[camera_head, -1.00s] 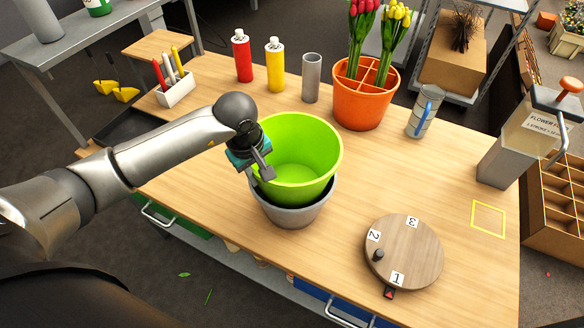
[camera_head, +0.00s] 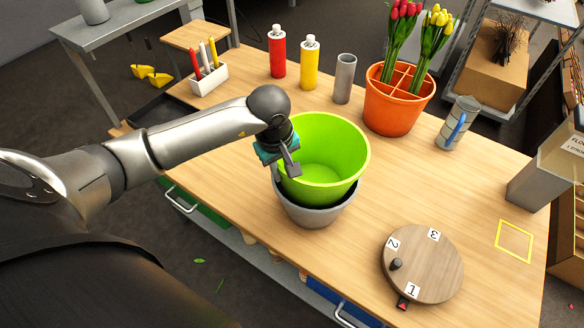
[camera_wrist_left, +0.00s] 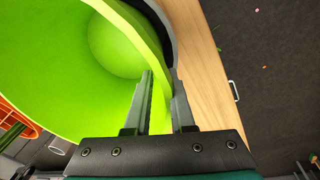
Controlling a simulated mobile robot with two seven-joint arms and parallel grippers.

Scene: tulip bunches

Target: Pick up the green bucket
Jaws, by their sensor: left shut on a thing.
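The green bucket (camera_head: 335,150) sits nested in a grey pot (camera_head: 316,214) on the wooden table. It is empty inside. My left gripper (camera_head: 291,170) is at the bucket's left rim, with one finger inside and one outside. In the left wrist view, my left gripper (camera_wrist_left: 165,100) is shut on the wall of the green bucket (camera_wrist_left: 85,60). The dark rim of the pot runs just outside the bucket wall there. My right gripper does not show.
An orange pot (camera_head: 392,112) with tulips stands behind, beside a grey cylinder (camera_head: 344,79), a yellow bottle (camera_head: 310,64) and a red bottle (camera_head: 277,52). A round wooden turntable (camera_head: 430,262) lies at the front right. The table between it and the orange pot is clear.

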